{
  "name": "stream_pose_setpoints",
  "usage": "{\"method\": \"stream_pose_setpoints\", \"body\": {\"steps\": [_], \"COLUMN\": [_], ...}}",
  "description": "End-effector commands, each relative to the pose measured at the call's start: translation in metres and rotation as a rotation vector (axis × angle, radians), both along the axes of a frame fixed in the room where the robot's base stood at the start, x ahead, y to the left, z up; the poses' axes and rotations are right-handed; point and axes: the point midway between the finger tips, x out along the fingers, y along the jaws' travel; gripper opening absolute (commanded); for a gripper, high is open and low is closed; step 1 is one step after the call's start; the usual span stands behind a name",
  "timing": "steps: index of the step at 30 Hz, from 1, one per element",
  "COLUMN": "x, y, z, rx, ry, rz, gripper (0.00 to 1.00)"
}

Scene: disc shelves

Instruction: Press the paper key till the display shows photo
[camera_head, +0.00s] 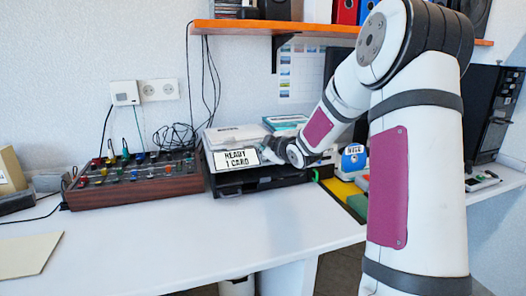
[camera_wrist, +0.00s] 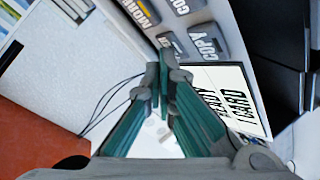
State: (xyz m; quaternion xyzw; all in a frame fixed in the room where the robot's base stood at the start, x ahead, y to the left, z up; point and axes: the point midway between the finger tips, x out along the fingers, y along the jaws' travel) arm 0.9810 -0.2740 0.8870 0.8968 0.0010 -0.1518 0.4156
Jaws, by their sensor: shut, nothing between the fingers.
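The printer (camera_head: 257,180) stands on the white table, and its display (camera_head: 236,159) reads "READY 1 CARD". The display also shows in the wrist view (camera_wrist: 235,100), turned on its side. In that view a MORE key (camera_wrist: 140,12), a COPY key (camera_wrist: 206,42) and a key starting with CO (camera_wrist: 187,5) are visible. Another key (camera_wrist: 171,42) is partly hidden behind my fingertips. I cannot read any key as paper. My gripper (camera_wrist: 160,68) is shut and empty, its tips close to the keys; I cannot tell whether they touch. It also shows over the printer's panel (camera_head: 272,152).
A control box with coloured knobs (camera_head: 135,180) and tangled cables stands left of the printer. A blue stamp-like item (camera_head: 353,158) on coloured pads stands to the right. A wooden shelf (camera_head: 270,27) runs above.

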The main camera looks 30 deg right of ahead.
Motion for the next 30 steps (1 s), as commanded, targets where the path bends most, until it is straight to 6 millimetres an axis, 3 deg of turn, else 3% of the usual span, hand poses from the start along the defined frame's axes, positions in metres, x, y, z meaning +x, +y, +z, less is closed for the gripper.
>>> {"method": "stream_pose_setpoints", "body": {"steps": [12,23,30], "x": [-0.008,-0.008,-0.015], "y": [0.002,0.002,0.004], "z": [0.014,0.015,0.030], "rx": [0.000,0.000,-0.002], "ry": [0.001,0.000,0.000], "rz": [0.000,0.000,0.001], "gripper": [0.00,0.00,0.00]}}
